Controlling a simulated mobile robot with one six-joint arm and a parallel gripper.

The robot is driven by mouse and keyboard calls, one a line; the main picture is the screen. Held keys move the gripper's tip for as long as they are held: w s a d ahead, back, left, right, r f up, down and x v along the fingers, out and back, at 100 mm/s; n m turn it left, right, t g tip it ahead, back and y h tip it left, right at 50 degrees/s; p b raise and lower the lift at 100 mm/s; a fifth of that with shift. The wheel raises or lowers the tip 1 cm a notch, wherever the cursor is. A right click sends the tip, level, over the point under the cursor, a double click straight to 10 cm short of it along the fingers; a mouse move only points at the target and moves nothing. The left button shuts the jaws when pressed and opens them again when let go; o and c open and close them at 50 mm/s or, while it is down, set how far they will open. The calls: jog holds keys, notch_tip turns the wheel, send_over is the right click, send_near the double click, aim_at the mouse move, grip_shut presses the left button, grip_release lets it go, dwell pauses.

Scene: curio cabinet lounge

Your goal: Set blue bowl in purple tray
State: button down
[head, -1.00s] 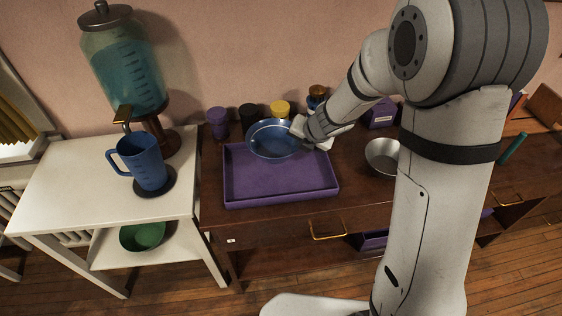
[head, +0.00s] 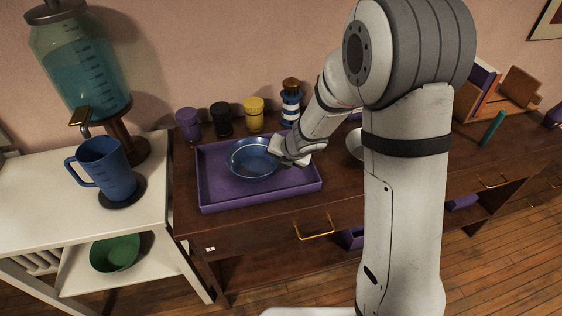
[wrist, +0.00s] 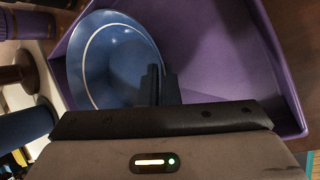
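The blue bowl (head: 252,160) is inside the outline of the purple tray (head: 215,191), toward its back middle. It looks about level; I cannot tell whether its base touches the tray floor. My gripper (head: 284,152) is at the bowl's right rim. In the wrist view, the fingers (wrist: 160,86) are close together with the rim of the bowl (wrist: 96,62) between them, so they look shut on it. The purple tray (wrist: 222,50) shows under and around the bowl there. The bowl's underside is hidden.
Purple (head: 188,124), black (head: 221,119) and yellow (head: 254,114) jars and a striped bottle (head: 290,105) stand behind the tray. A metal bowl (head: 355,144) sits to the right, partly behind my arm. A white table with a blue jug (head: 104,168) and a dispenser (head: 80,70) is left.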

jog(key=shift+r, duration=0.1)
jog(key=c, duration=1.6)
grip_release()
jog(key=shift+c, duration=0.2)
